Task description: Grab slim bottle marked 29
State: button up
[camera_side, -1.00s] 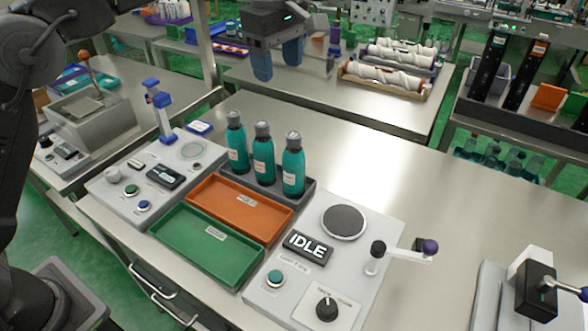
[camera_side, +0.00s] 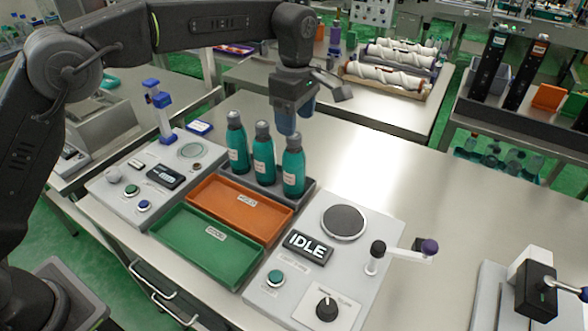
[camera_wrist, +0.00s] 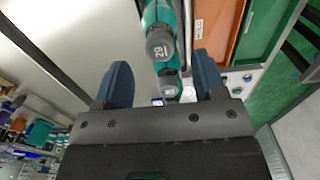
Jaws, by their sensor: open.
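Three slim teal bottles with grey caps stand upright in a row in a grey rack in the side view. In the wrist view the slim bottle marked 29 (camera_wrist: 160,45) shows its number on its cap, near the top centre. Another bottle's cap (camera_wrist: 170,87) shows below it, smaller, its mark not readable. I cannot tell for sure which bottle in the side view is 29. My gripper (camera_side: 291,122) is open and empty, pointing down, just behind and above the bottles' caps. Its blue fingers also show in the wrist view (camera_wrist: 163,80), apart from the bottle marked 29.
An orange tray (camera_side: 238,222) and a green tray (camera_side: 180,247) lie in front of the rack (camera_side: 303,190). A panel reading IDLE (camera_side: 308,247) stands right, another panel with a blue post (camera_side: 163,110) left.

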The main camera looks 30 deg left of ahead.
aim_at(293, 157)
jog(key=f, duration=0.5)
jog(key=shift+a+f, duration=0.1)
jog(key=shift+a, duration=0.1)
grip_shut()
dwell(0.4)
